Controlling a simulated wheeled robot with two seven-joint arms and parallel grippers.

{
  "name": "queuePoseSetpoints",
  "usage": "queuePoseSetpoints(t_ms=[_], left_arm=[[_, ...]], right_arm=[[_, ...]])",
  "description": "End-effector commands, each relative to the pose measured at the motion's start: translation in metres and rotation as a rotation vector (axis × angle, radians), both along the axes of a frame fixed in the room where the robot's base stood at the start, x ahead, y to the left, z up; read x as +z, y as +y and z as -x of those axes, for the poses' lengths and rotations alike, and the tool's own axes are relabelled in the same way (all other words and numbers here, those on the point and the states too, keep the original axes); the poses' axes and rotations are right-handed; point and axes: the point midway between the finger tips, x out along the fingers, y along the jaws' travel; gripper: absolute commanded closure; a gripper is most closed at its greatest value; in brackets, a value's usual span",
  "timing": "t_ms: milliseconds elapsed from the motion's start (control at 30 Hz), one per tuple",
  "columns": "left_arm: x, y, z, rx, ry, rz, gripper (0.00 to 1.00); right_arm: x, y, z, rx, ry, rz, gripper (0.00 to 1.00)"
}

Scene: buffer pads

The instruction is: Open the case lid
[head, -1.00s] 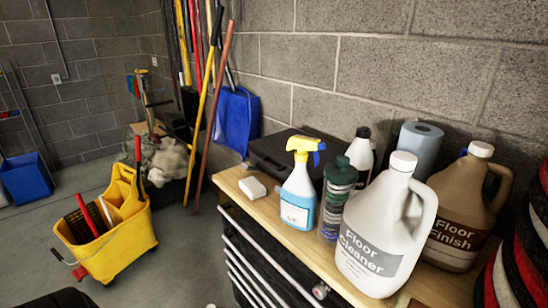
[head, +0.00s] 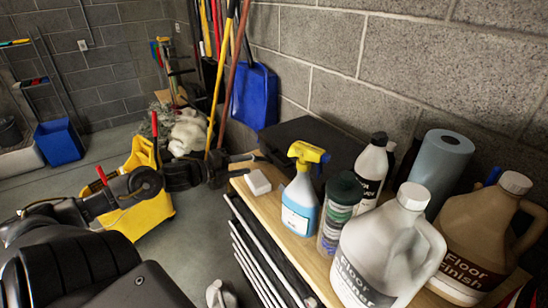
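The case (head: 302,136) is a flat black box at the back of the wooden workbench, against the block wall. Its lid looks closed. Its front is partly hidden by a spray bottle with a yellow head (head: 302,200). My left gripper (head: 245,165) has come in from the left, at the bench's left end, to the left of the case. Its dark fingers appear parted with nothing between them, and it looks apart from the case. My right gripper is not in view.
On the bench (head: 263,205) stand a white block (head: 257,182), a green-capped canister (head: 339,212), a black-capped bottle (head: 371,168), a paper roll (head: 440,170) and two large jugs (head: 385,250). A yellow mop bucket (head: 150,215) and leaning poles (head: 222,75) are at the left.

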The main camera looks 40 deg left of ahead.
Motion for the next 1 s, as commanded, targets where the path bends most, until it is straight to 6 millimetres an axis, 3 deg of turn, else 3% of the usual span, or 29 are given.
queuePoseSetpoints(t_ms=[333,800,1000], left_arm=[[-0.004,-0.008,-0.030,0.004,-0.004,0.004,0.67],[-0.017,-0.023,-0.084,0.008,-0.001,0.006,0.67],[-0.021,-0.027,-0.097,0.007,-0.001,0.004,0.67]], right_arm=[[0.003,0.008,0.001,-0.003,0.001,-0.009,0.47],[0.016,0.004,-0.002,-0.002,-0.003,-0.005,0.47],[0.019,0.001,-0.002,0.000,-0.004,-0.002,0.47]])
